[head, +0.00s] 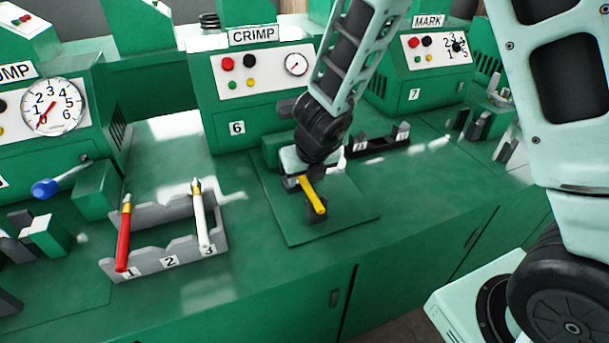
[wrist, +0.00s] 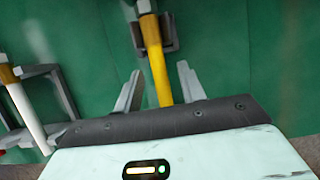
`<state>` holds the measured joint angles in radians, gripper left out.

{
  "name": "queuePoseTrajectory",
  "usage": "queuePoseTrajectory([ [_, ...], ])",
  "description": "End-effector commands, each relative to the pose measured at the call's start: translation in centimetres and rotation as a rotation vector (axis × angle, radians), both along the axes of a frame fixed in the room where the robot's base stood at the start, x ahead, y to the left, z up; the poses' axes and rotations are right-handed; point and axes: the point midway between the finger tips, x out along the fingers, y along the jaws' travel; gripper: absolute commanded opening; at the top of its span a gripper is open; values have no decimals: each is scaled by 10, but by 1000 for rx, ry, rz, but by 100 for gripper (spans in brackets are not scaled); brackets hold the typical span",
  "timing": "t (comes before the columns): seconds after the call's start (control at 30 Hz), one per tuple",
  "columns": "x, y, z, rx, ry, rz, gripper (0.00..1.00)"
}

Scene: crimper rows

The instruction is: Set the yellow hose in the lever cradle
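In the wrist view the yellow hose (wrist: 155,60) passes through a dark bracket (wrist: 172,35). My gripper (head: 297,183) is just over the hose. In the wrist view my gripper (wrist: 160,85) is open, one finger on each side of the hose, with a gap to both. A lever with a blue handle (head: 46,188) is at the left machine, with grey angled blocks (head: 45,235) below it; I cannot tell whether these are the lever cradle.
A grey rack (head: 160,262) numbered 1 to 3 holds a red hose (head: 124,235) at 1 and a white hose (head: 201,220) at 3; 2 is empty. A black tray (head: 378,146) stands right of my gripper. The bench between rack and plate is clear.

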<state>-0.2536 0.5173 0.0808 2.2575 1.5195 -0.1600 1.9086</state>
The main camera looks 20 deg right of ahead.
Motion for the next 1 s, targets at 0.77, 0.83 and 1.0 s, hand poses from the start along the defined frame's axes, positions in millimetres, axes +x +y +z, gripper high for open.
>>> queuePoseTrajectory([
  [0.77,-32,0,87,1,-1,-1,41],
  [0.83,-38,0,102,1,-2,-1,41],
  [1.0,-52,0,134,0,-2,-1,41],
])
